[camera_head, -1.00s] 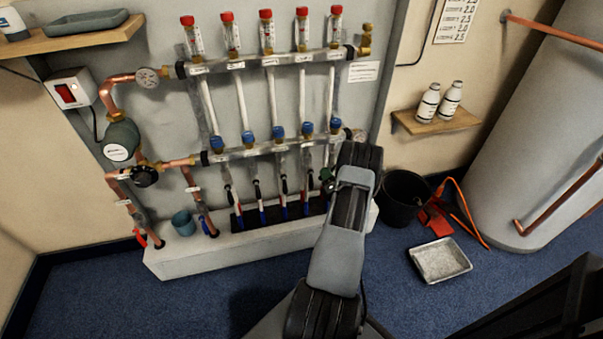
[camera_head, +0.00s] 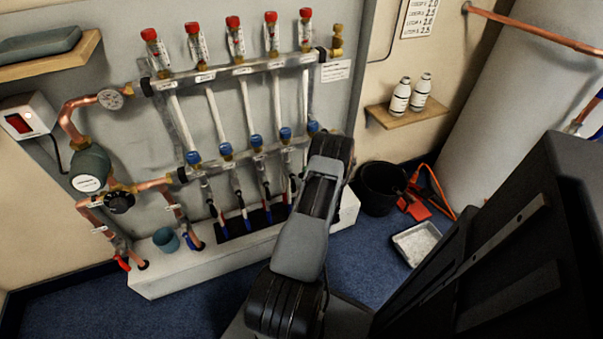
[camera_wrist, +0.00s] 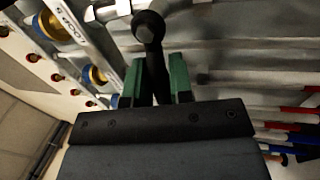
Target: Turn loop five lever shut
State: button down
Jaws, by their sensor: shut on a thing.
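The manifold's upper rail (camera_head: 220,72) carries a row of red-capped flow meters, and a lower rail with blue caps runs beneath it. The fifth loop's flow meter (camera_head: 305,30) is at the right end, with its blue cap (camera_head: 313,127) below. My arm covers the fifth loop's lower part in the head view, so the lever is hidden there. In the wrist view my gripper (camera_wrist: 166,82) has its green fingers on either side of a black lever (camera_wrist: 149,27) and is shut on it. The lever's rounded dark end shows beyond the fingers.
A white plinth (camera_head: 170,274) stands under the manifold, with a blue-grey cup (camera_head: 166,240) on it. A black bucket (camera_head: 378,190) and a metal tray (camera_head: 416,243) are on the blue carpet to the right. Other loops' pipes run close to my gripper.

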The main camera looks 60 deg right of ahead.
jog(key=shift+r, duration=0.15)
jog(key=c, duration=1)
grip_release()
jog(key=shift+c, duration=0.2)
jog(key=p+v, duration=0.1)
jog(key=v, duration=1.2)
jog(key=shift+s+a+p, duration=0.25)
jog(key=shift+s+p, duration=0.05)
jog(key=shift+p, duration=0.05)
